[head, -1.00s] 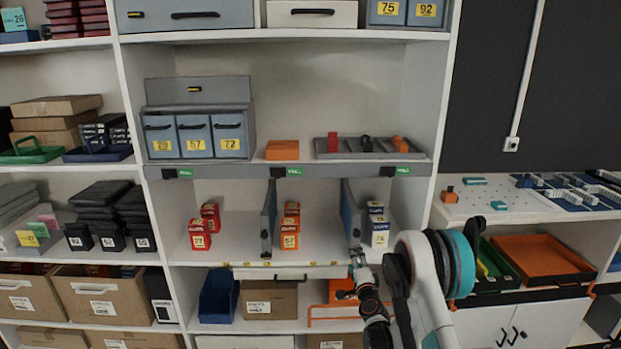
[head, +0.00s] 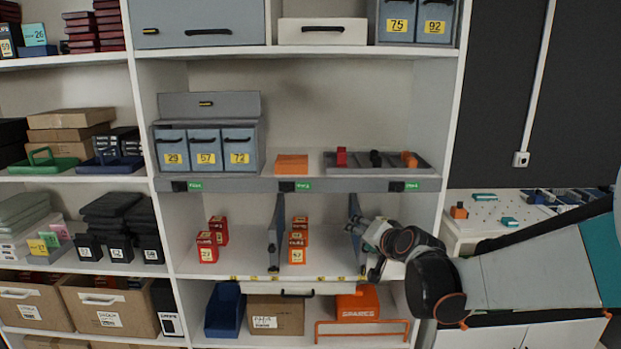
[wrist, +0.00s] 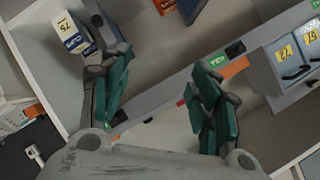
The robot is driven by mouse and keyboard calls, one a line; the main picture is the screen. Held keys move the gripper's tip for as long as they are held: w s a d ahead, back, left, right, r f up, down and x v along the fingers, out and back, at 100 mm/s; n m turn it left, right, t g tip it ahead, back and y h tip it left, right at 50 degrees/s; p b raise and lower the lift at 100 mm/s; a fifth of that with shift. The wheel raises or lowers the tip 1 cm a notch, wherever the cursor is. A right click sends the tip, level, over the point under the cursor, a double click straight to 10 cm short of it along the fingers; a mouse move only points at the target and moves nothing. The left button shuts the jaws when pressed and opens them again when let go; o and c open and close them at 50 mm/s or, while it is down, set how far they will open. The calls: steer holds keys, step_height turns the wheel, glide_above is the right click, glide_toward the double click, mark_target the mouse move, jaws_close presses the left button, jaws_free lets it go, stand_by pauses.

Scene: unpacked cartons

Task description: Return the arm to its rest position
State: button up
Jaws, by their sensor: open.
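My gripper (head: 366,228) is at the right part of the middle shelf in the head view, beside the right divider and in front of the right bay. My arm (head: 540,275) reaches in from the right edge. In the wrist view my gripper (wrist: 160,68) has its two green-padded fingers spread apart with nothing between them. A blue and white box (wrist: 70,38) numbered 75 stands just beyond the left finger; I cannot tell whether they touch. The right bay's boxes are hidden behind my gripper in the head view.
Red boxes (head: 208,254) and orange boxes (head: 297,254) stand in the other bays. The shelf edge above (head: 335,185) carries green labels. A right upright (head: 437,150) stands close to my arm. Below are a blue bin (head: 223,310), a carton (head: 278,315) and an orange case (head: 358,304).

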steer(key=s+d+f+n+g+h, duration=0.1)
steer(key=s+d+n+g, duration=0.1)
steer(key=s, duration=1)
steer(key=s+d+n+g+h, duration=0.1)
steer(key=s+d+n, duration=0.1)
steer(key=s, duration=1)
steer(key=s+d+f+n+g+h, duration=0.1)
steer(key=s+d+n+g, duration=0.1)
steer(key=s, duration=1.1)
steer(key=shift+f+g+h, duration=0.3)
